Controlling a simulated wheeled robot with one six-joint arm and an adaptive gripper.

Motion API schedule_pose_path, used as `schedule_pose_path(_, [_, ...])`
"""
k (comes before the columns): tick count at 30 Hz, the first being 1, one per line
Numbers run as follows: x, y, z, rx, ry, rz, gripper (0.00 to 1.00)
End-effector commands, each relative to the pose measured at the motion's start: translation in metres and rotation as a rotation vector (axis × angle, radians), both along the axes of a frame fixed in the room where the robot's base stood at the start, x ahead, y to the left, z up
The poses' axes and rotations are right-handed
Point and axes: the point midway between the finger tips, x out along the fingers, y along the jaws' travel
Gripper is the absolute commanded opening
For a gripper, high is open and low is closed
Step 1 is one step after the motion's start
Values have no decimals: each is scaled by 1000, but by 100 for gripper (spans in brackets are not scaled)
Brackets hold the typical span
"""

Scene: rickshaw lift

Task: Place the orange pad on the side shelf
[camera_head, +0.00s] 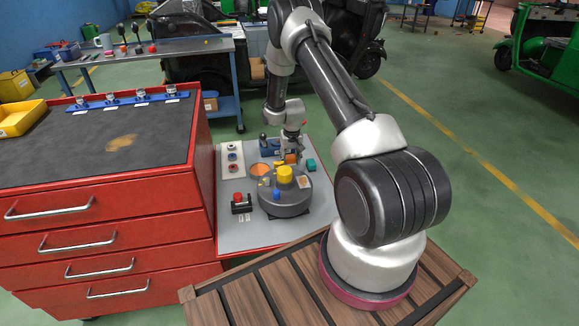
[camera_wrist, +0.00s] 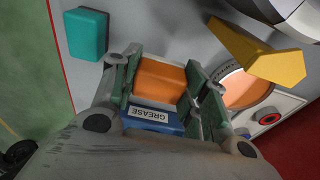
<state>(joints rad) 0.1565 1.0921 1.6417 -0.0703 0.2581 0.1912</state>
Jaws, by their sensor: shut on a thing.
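The orange pad (camera_wrist: 160,80) is a block between the two fingers of my gripper (camera_wrist: 168,72) in the wrist view. The fingers are shut on its sides. In the head view my gripper (camera_head: 291,150) points down over the far part of the grey side shelf (camera_head: 235,228), with the orange pad (camera_head: 291,158) at its tips. I cannot tell whether the pad touches the shelf. The fingers hide part of the pad.
A teal block (camera_head: 311,164) lies right of the pad. A blue GREASE box (camera_wrist: 155,119) is close to the fingers. A yellow piece (camera_wrist: 262,55), an orange disc (camera_head: 260,169) and a grey round unit (camera_head: 285,203) are nearby. The red cabinet (camera_head: 200,165) borders the shelf's left.

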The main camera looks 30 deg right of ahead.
Motion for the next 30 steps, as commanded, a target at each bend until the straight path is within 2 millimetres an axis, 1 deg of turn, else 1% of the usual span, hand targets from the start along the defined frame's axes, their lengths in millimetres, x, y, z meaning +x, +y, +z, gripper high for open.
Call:
schedule_pose_path(4, [-2,0,-23,1,4,0,21])
schedule_pose_path(6, [-1,0,-31,1,3,1,21])
schedule_pose_path(17, [-1,0,-36,0,1,1,21])
schedule_pose_path(18, [-1,0,-36,0,1,1,48])
schedule_pose_path(21, [-1,0,-36,0,1,1,66])
schedule_pose_path(30, [-1,0,-35,0,1,1,66])
